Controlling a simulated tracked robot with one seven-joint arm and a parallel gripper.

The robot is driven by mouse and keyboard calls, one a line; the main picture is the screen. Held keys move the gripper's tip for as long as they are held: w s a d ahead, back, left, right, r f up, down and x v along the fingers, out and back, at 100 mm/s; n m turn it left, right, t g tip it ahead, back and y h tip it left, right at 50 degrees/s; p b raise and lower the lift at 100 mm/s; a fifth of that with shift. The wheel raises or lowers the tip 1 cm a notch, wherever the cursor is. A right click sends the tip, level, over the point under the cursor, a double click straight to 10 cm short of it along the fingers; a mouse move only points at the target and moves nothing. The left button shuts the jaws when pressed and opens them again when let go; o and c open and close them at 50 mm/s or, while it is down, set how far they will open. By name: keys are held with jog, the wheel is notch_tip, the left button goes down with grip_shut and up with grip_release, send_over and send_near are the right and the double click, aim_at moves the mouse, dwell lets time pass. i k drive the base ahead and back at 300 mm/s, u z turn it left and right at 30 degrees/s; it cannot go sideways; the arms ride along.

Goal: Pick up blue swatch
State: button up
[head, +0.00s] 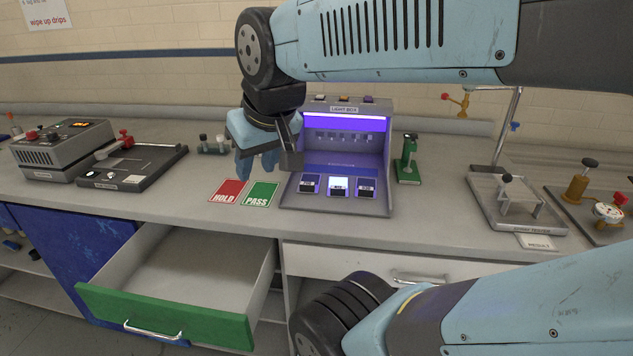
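No thing in the head view can be told for sure as the blue swatch. Three small dark-blue-framed squares (338,187) lie in a row on the front ledge of the light box (376,163); the middle one has a bright centre. Small pale shapes in a row inside the box are too small to tell. My gripper (260,166) hangs fingers down at the left front of the light box, above and behind the HOLD and PASS cards. Its fingers partly overlap each other and the box edge, so the gap between them is unclear. No held object shows.
The red HOLD card (229,191) and green PASS card (260,194) lie on the counter. A green-fronted drawer (165,316) stands open below. A green stand (408,162) is right of the light box. A grey machine (62,147) is far left, a clamp stand (515,203) right.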

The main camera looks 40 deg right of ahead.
aim_at(338, 187)
jog(key=k, duration=0.5)
jog(key=z, duration=0.65)
jog(key=i, duration=0.45)
jog(key=z, duration=0.15)
